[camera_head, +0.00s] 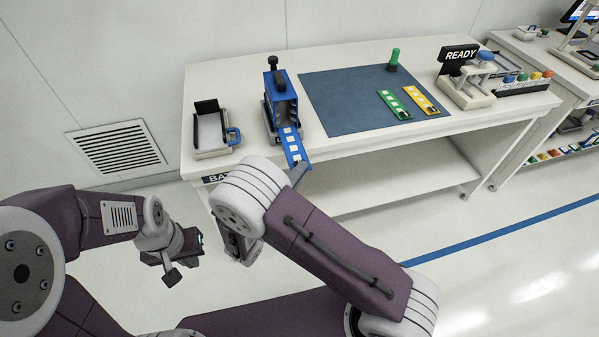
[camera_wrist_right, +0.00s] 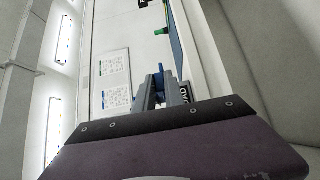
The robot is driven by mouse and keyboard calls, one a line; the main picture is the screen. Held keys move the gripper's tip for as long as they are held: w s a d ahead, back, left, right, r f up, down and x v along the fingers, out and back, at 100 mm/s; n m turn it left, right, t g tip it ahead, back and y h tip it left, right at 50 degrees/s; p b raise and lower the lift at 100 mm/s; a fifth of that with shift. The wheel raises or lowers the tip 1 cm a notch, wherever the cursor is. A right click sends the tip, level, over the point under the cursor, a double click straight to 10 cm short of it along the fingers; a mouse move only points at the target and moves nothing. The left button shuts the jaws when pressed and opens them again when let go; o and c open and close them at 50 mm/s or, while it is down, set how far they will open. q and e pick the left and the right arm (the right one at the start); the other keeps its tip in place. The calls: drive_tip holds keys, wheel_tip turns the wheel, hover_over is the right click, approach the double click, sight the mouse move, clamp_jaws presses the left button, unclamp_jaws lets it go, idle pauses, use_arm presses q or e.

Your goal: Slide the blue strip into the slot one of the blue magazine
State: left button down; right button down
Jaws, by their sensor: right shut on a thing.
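The blue magazine (camera_head: 271,92) stands on the white bench, its open front with slots facing me. The blue strip (camera_head: 293,147), with pale squares along it, reaches from the magazine's front out past the bench edge. Its far end meets the low part of that front; I cannot tell whether it is inside a slot or which one. My right gripper (camera_head: 300,174) is shut on the strip's near end, mostly hidden behind my own wrist. My left gripper (camera_head: 181,270) is open and empty, low in front of the bench at left.
A blue mat (camera_head: 345,112) holds a green strip (camera_head: 394,104), a yellow strip (camera_head: 421,100) and a green peg (camera_head: 393,61). A READY sign (camera_head: 460,54) stands by a fixture (camera_head: 466,92) at right.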

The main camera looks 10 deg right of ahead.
sight(290, 147)
drive_tip(key=shift+w+a+b, duration=0.15)
drive_tip(key=shift+w+b, duration=1.15)
drive_tip(key=shift+w, duration=2.85)
drive_tip(key=shift+w, duration=0.1)
drive_tip(key=shift+w+f+b, duration=0.1)
drive_tip(key=shift+w+b, duration=0.3)
drive_tip(key=shift+w, duration=0.65)
drive_tip(key=c, duration=1.3)
unclamp_jaws()
drive_tip(key=shift+c, duration=0.2)
